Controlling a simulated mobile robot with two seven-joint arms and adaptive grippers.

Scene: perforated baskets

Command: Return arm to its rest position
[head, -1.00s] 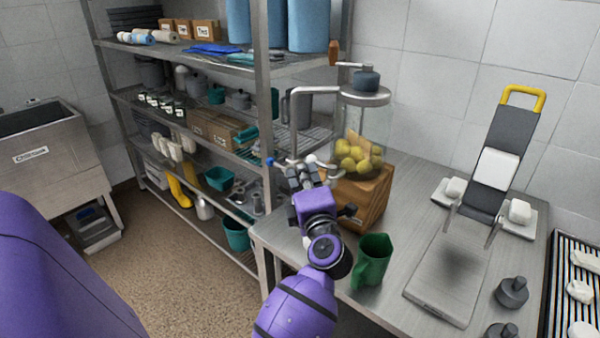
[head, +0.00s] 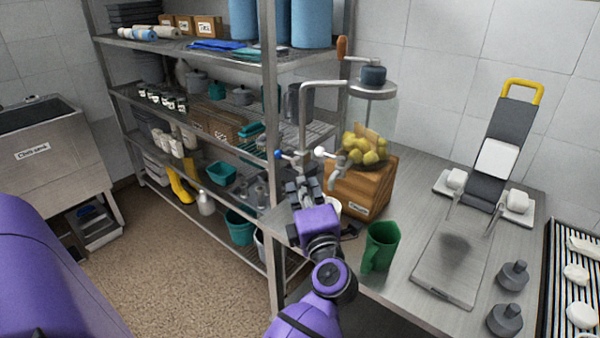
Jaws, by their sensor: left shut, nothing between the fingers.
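My left arm comes up from the bottom of the head view. Its gripper (head: 306,190) is shut and empty, in front of the shelf rack and left of the wooden box. It is close to the steel tap of the juice dispenser, and I cannot tell whether they touch. My right gripper is not in view. The wooden box (head: 358,188) holds up the clear dispenser jar with yellow fruit (head: 364,150). A green jug (head: 379,247) stands upright on the steel counter, right of my wrist.
A steel shelf rack (head: 268,110) with bins and boxes stands at the left. A scale-like device with a yellow handle (head: 523,90) is on the counter (head: 412,215). Dark weights (head: 512,275) and a striped tray (head: 560,290) are at the right. Open floor (head: 150,250) lies left.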

